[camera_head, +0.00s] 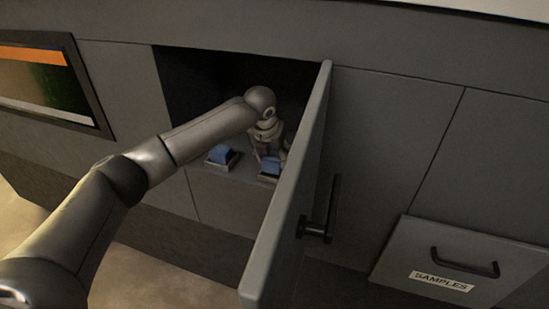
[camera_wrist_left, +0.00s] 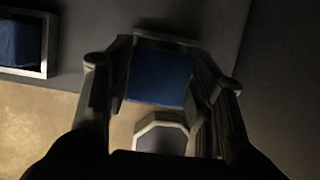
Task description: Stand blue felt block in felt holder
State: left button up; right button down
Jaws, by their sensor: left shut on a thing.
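A blue felt block (camera_wrist_left: 158,80) is between the fingers of my left gripper (camera_wrist_left: 160,74) in the left wrist view. In the head view, my left gripper (camera_head: 268,148) reaches down inside the open compartment, with the blue block (camera_head: 270,165) below it at a square metal holder (camera_head: 268,178). A strip of metal rim (camera_wrist_left: 166,40) shows at the block's far edge. I cannot tell if the block is fully seated in it. Another blue block (camera_head: 221,154) sits in a second holder (camera_head: 222,165) to the left. My right gripper is not in view.
The open door (camera_head: 290,200) with its black handle (camera_head: 332,208) stands just right of my left arm. Dark compartment walls (camera_head: 190,80) surround the gripper. A SAMPLES drawer (camera_head: 440,255) is at the lower right, and a screen (camera_head: 45,85) at the left.

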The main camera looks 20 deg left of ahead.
pick_arm(q)
jog(key=shift+f+p, duration=0.3)
jog(key=shift+f, duration=0.45)
jog(key=shift+d+f+p, duration=0.2)
jog(key=shift+f+p, duration=0.05)
jog(key=shift+p, duration=0.1)
jog(key=shift+w+f, duration=0.1)
jog(key=shift+f, duration=0.25)
jog(key=shift+f, duration=0.1)
jog(key=o, duration=1)
jog(key=b+v, duration=0.2)
jog(key=v, duration=1)
jog(key=shift+b, duration=0.35)
